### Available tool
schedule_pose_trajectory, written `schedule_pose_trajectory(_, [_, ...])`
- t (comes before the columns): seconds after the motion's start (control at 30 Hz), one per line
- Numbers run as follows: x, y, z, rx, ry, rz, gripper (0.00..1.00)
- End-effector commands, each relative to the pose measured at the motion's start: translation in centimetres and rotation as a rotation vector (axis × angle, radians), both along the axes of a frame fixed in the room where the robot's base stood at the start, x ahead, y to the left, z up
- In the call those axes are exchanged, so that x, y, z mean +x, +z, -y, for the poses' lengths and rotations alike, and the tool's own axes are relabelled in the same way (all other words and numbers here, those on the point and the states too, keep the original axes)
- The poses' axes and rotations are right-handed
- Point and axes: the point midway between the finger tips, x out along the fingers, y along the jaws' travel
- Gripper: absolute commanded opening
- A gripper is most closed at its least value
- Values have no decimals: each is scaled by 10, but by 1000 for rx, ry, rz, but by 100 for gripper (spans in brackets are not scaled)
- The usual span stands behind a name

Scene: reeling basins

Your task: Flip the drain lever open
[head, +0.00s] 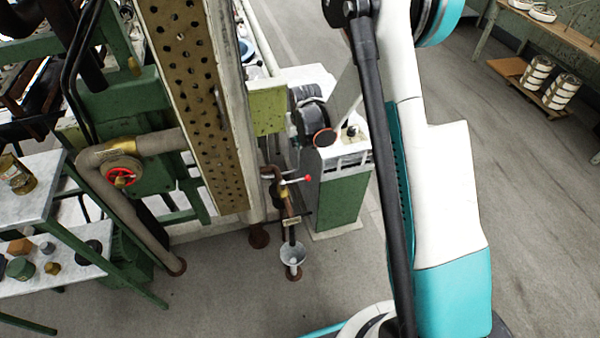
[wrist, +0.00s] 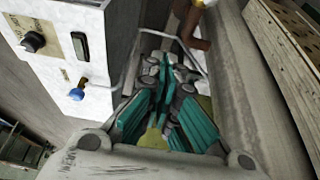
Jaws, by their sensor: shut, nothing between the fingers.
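The drain lever is a thin, pale rod with a red ball end (head: 308,179). In the head view it sticks out roughly level to the right from a copper-brown drain pipe (head: 289,205). A small grey funnel (head: 292,254) stands below it near the floor. My gripper (wrist: 165,62) has teal finger pads and shows in the wrist view, shut and empty. A copper-brown pipe (wrist: 190,32) shows just beyond its fingertips. The red ball does not show in the wrist view. I cannot make out my gripper in the head view.
A white control box (wrist: 62,45) with a black knob and a blue-tipped switch stands left in the wrist view. A thick grey cylinder (wrist: 250,80) runs close on the right. A red handwheel (head: 122,172) and a perforated beam (head: 190,85) are left of the lever.

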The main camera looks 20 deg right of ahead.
Motion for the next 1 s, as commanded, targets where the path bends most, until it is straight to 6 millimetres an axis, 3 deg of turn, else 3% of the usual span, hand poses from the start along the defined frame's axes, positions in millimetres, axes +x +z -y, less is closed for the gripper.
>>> schedule_pose_trajectory(0.03, [3, -13, 0, 0, 0, -4, 0])
schedule_pose_trajectory(0.2, [6, -36, 0, 0, 0, -13, 0])
schedule_pose_trajectory(0.77, [7, -45, 0, 0, 0, -15, 0])
schedule_pose_trajectory(1.0, [15, -67, 0, 0, 0, -15, 0])
